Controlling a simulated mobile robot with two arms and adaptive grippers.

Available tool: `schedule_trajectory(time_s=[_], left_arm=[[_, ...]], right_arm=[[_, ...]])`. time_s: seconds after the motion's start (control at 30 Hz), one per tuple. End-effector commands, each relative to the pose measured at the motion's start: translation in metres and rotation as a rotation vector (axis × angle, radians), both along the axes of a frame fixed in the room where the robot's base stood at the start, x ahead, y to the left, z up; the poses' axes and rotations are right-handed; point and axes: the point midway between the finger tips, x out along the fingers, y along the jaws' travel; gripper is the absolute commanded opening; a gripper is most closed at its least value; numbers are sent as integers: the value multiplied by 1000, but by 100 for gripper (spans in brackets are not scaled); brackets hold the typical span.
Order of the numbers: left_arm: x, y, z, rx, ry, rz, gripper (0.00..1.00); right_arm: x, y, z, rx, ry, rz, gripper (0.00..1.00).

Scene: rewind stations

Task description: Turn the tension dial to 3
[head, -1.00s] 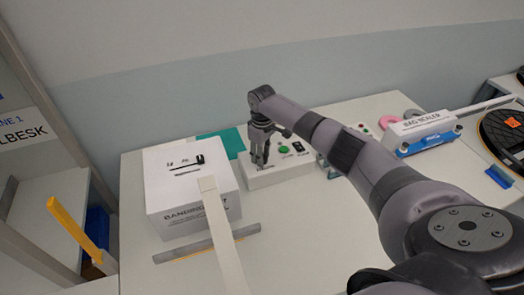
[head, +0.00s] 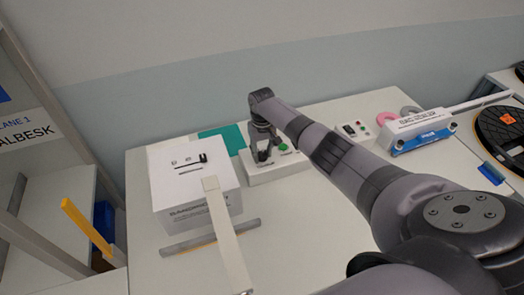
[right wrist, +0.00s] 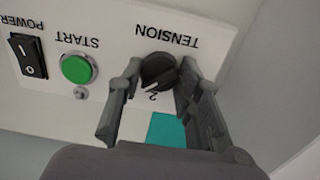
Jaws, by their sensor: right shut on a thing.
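The black tension dial (right wrist: 158,68) sits on a white control panel (right wrist: 108,52) under the upside-down word TENSION in the right wrist view. A numeral 2 shows beside the dial, and a pale mark shows on the dial's edge on that side. Other numerals are hidden or out of view. My right gripper (right wrist: 160,72) has a finger on each side of the dial and is shut on it. In the head view my right gripper (head: 263,152) points down at the control box (head: 275,173), hiding the dial. My left gripper is not in view.
A green START button (right wrist: 78,68) and a black POWER switch (right wrist: 28,56) sit along the panel. A white banding box (head: 195,190) stands left of the control box, with a teal sheet (head: 232,135) behind. A bag sealer (head: 420,128) stands at the right.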

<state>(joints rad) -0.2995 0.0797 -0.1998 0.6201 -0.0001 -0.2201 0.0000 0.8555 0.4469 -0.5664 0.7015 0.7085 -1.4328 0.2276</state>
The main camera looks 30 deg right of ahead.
Motion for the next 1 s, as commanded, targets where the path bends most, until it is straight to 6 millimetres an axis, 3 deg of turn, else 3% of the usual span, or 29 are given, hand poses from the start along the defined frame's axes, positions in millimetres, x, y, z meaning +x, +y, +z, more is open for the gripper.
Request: schedule_trajectory(time_s=[0.37,0.4,0.7,1.0], left_arm=[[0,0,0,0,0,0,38],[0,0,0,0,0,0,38],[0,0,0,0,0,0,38],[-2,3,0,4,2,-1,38]], right_arm=[[1,-1,1,-1,-5,-8,4],[1,-1,1,-1,-5,-8,33],[1,0,1,0,-2,-6,52],[1,0,1,0,-2,-5,52]])
